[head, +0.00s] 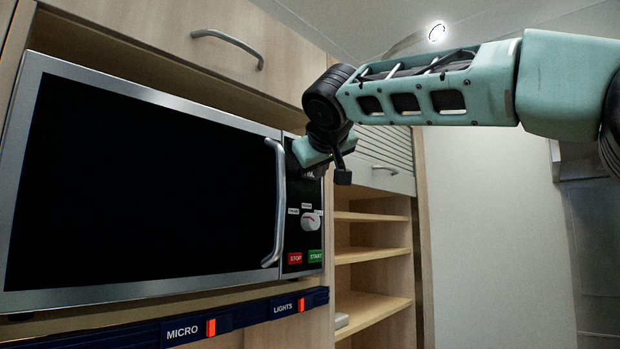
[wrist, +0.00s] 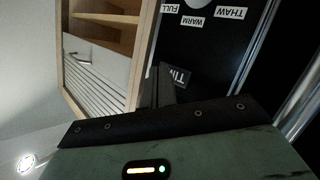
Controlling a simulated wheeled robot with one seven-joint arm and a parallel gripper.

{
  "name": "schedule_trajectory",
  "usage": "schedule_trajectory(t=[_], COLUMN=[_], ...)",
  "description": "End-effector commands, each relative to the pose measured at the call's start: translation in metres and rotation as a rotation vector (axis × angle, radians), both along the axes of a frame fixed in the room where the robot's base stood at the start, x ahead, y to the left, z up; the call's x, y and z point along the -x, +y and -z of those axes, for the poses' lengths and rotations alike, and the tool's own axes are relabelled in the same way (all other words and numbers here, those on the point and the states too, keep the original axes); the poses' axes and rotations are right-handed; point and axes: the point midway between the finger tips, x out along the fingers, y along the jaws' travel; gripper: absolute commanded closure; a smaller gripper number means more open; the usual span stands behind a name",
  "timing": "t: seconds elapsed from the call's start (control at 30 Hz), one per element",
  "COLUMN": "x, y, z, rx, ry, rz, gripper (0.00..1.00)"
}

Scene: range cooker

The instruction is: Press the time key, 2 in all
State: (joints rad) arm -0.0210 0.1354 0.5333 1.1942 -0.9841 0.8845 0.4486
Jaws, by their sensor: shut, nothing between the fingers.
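The time key shows in the wrist view as a dark key (wrist: 181,79) with upside-down white lettering, of which "TIM" is readable. My fingers hide the rest of it. In the head view the key sits high on the microwave's control panel (head: 291,232), mostly covered by my gripper (head: 343,177). My gripper is shut and empty, with its dark fingers beside the upper panel. In the wrist view the shut fingers (wrist: 162,82) overlap the key's edge. I cannot tell whether they touch it.
Below on the panel are a knob (head: 310,222), a red STOP key (head: 295,258) and a green START key (head: 315,256). The door handle (head: 276,205) stands out left of the panel. MICRO (head: 182,331) and LIGHTS (head: 282,308) switches lie beneath. Open shelves (head: 372,255) stand right.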

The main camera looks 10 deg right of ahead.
Motion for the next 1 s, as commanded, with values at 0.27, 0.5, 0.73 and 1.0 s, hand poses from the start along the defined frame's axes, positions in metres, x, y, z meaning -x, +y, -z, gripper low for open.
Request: schedule_trajectory(t=[0.27, 0.5, 0.73, 1.0], x=[0.004, 0.009, 0.028, 0.044], y=[-0.003, -0.007, -0.019, -0.03], z=[0.0, 0.001, 0.002, 0.002], rx=[0.001, 0.001, 0.0, 0.001], ry=[0.001, -0.001, -0.001, 0.001], rz=[0.0, 0.002, 0.003, 0.003], gripper=[1.0, 1.0, 1.0, 1.0])
